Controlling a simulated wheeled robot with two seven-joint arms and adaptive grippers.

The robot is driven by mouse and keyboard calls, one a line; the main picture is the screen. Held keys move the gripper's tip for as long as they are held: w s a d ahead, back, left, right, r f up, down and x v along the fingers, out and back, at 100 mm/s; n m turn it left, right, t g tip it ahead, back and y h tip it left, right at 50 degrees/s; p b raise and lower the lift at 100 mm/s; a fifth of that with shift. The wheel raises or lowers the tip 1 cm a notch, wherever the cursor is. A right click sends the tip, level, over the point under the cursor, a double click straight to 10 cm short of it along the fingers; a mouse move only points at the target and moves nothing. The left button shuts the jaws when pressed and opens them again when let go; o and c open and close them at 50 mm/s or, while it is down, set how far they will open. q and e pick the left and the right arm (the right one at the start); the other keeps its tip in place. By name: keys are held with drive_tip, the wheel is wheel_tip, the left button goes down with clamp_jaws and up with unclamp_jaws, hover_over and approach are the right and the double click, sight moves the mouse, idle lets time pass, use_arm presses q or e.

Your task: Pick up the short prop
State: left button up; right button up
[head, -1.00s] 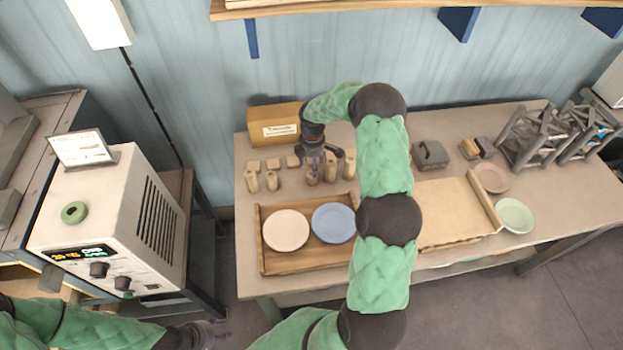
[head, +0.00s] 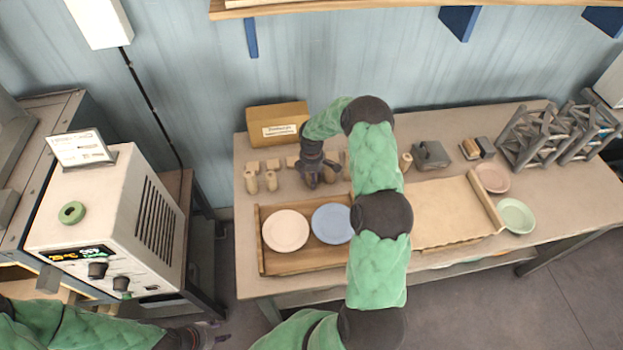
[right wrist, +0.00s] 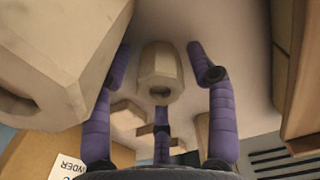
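Several wooden props stand in a row on the table behind the tray, among them two at the left end, a left one (head: 252,182) and one beside it (head: 271,181). My right gripper (head: 314,180) is low over the middle of the row and hides part of it. In the right wrist view, its purple fingers (right wrist: 163,95) are spread around a pale faceted prop (right wrist: 160,72), with gaps on both sides. A larger-looking prop (right wrist: 50,60) is close at left. I cannot tell which prop is the short one. My left gripper (head: 208,334) is at the lower left, away from the table.
A wooden tray (head: 262,264) holds a pink plate (head: 285,230) and a blue plate (head: 332,223) in front of the props. A cardboard box (head: 276,124) stands close behind. Grey racks (head: 540,135) are at right. A white dryer (head: 120,215) stands left of the table.

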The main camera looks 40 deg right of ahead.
drive_tip(key=c, duration=0.8)
drive_tip(key=shift+r, duration=0.1)
